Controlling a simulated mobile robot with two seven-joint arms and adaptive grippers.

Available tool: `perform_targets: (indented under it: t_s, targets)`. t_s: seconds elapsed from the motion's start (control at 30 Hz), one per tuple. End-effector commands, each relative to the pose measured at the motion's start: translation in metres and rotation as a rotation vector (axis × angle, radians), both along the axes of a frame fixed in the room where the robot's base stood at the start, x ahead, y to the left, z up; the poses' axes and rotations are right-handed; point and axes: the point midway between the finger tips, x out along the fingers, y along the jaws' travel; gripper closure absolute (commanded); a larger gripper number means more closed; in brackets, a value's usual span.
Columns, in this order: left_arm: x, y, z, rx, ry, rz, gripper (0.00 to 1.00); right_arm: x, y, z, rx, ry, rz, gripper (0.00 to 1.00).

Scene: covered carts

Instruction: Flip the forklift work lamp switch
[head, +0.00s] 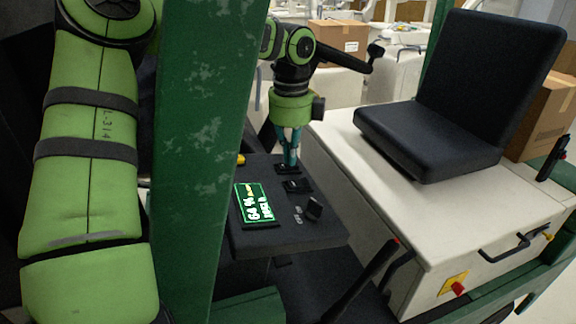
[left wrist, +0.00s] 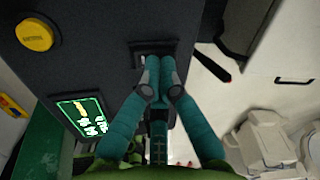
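The dark control panel (head: 270,238) of the forklift carries small black rocker switches, one of them at the far edge (head: 282,169) and another in front of it (head: 297,186). I cannot read which one is the work lamp switch. My left gripper (head: 290,164) points down over the far-edge switch with its teal fingers together. In the left wrist view the fingertips (left wrist: 160,78) meet right beside a black switch in its frame (left wrist: 150,50) and partly cover it. Whether they touch it I cannot tell. My right gripper is not in view.
A lit green display (head: 257,203) and a small black knob (head: 314,207) sit on the panel. A yellow button (left wrist: 35,35) is near its edge. A green post (head: 200,150) stands between my arm and the panel. A black seat (head: 430,150) is on the right.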

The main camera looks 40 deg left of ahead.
Motion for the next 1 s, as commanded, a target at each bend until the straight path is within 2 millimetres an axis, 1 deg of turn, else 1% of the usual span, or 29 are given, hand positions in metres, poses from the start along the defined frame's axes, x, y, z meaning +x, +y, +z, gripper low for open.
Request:
perform_targets:
  t_s: [0.53, 0.63, 0.77, 1.0]
  targets:
    - [0.000, 0.000, -0.010, 0.000, 0.002, 0.000, 1.00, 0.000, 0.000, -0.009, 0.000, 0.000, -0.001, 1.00]
    - [-0.001, 0.000, -0.009, -0.001, 0.004, 0.000, 1.00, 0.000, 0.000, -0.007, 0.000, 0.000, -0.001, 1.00]
    - [-0.001, 0.000, -0.003, -0.001, 0.005, 0.000, 1.00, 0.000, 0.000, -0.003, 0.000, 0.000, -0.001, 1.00]
    - [0.000, 0.000, 0.017, 0.000, 0.000, 0.001, 1.00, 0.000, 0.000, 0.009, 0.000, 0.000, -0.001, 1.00]
